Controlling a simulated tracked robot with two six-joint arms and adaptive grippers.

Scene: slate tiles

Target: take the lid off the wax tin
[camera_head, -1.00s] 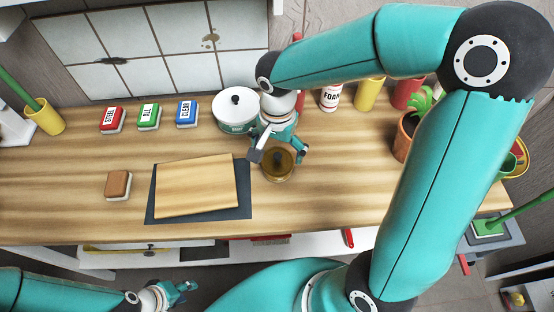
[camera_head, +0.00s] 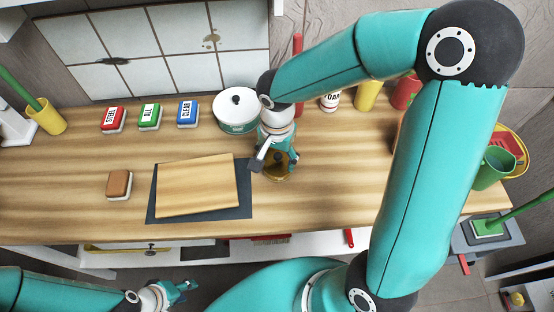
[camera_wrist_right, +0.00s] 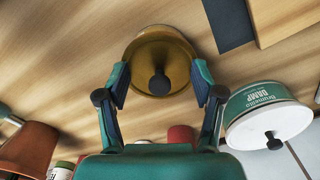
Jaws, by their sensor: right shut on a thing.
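The wax tin is round and gold-brown, and stands on the wooden bench in the head view (camera_head: 280,176). Its lid with a dark knob shows in the right wrist view (camera_wrist_right: 160,50). My right gripper (camera_wrist_right: 160,82) has its two fingers on opposite sides of the lid's rim and is shut on it; it also shows in the head view (camera_head: 276,160), partly covering the tin. I cannot tell whether the lid is lifted. My left gripper (camera_head: 184,290) is empty and open, low in front of the bench.
Red, green and blue boxes (camera_head: 149,116) and a brown sponge (camera_head: 119,185) are further left.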

